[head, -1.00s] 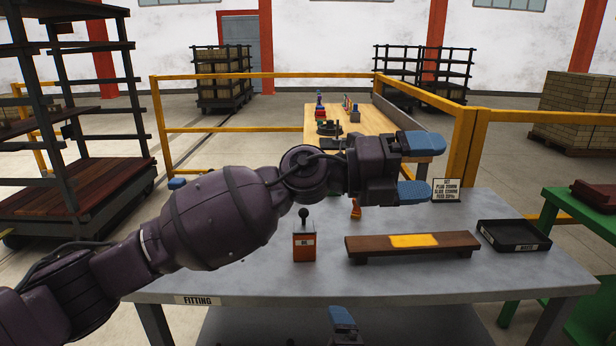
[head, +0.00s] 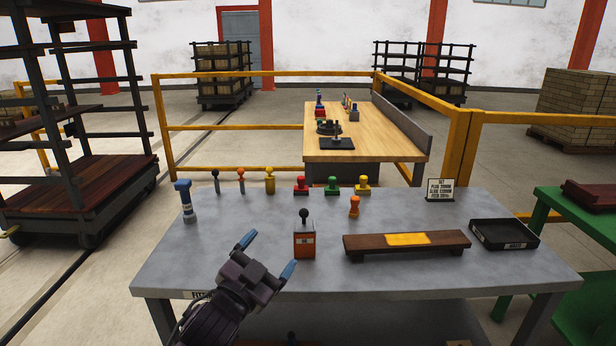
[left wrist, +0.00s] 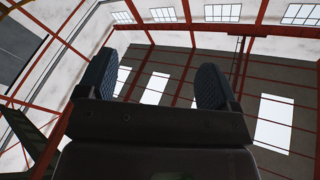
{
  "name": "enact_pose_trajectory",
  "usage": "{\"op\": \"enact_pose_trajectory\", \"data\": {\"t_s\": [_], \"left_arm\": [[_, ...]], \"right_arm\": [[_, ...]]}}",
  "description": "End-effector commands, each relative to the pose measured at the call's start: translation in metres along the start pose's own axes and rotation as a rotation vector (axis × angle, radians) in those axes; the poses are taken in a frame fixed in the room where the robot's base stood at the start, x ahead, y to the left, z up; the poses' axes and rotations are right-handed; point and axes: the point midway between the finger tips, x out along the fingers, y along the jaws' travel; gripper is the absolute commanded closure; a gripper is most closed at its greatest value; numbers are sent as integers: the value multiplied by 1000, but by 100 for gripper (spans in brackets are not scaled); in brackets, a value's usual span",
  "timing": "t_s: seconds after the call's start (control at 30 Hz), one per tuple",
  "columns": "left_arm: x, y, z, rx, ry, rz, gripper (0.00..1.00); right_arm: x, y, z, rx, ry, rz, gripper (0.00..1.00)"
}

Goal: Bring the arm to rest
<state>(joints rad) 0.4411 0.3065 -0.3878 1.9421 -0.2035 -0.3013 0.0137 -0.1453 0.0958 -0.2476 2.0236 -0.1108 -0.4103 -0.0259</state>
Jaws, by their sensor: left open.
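My left gripper (head: 267,256) is over the front left part of the grey fitting table (head: 200,262) in the head view. Its blue-tipped fingers are spread apart, with nothing between them. In the left wrist view the two open fingers of the left gripper (left wrist: 153,86) point up towards the roof, with only the ceiling beyond. The left arm comes in from the bottom edge, in front of the table. My right gripper does not show.
An orange box with a black knob (head: 304,240) stands close to the right fingertip. A brown board with a yellow patch (head: 365,244) and a black tray (head: 505,235) lie to the right. Several coloured knobbed pieces line the back. A blue-topped piece (head: 186,203) stands at left.

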Motion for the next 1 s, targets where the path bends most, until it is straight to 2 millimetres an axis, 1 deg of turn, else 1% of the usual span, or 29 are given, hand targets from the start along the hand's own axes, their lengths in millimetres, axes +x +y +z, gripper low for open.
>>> {"op": "enact_pose_trajectory", "data": {"t_s": [0.03, 0.1, 0.17, 0.2, 0.27, 0.3, 0.37, 0.4, 0.47, 0.5, 0.57, 0.6, 0.67, 0.7, 0.77, 0.8, 0.9, 1.0], "left_arm": [[-16, -1, 14, -44, -53, -10, 15], [-38, 0, 35, -99, -122, -20, 15], [-57, 1, 51, -146, -177, -30, 15], [-70, 2, 62, -178, -214, -38, 15], [-91, 3, 77, -223, -267, -49, 15], [-105, 4, 87, -251, -300, -59, 15], [-127, 7, 99, -292, -347, -73, 15], [-142, 8, 108, -315, -378, -84, 15], [-165, 10, 119, -348, -421, -100, 15], [-181, 12, 126, -368, -449, -112, 15], [-205, 15, 136, -392, -494, -130, 15], [-222, 17, 142, -406, -525, -142, 15], [-248, 21, 152, -421, -573, -160, 15], [-265, 24, 157, -431, -606, -171, 15], [-292, 30, 165, -447, -657, -186, 15], [-310, 34, 169, -456, -691, -194, 15], [-351, 46, 177, -477, -769, -208, 15], [-382, 58, 180, -495, -828, -212, 15]], "right_arm": [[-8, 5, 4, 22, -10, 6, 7], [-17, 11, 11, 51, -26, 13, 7], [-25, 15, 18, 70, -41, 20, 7], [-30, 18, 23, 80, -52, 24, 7], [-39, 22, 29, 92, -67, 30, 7], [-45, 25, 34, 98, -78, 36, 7], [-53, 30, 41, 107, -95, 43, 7], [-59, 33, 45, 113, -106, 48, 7], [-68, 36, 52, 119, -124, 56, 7], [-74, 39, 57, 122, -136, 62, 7], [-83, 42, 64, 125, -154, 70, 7], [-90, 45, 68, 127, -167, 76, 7], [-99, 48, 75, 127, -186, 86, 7], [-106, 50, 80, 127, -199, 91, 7], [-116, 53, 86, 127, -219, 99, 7], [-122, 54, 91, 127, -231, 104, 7], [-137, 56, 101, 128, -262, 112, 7], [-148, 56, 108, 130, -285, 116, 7]]}}
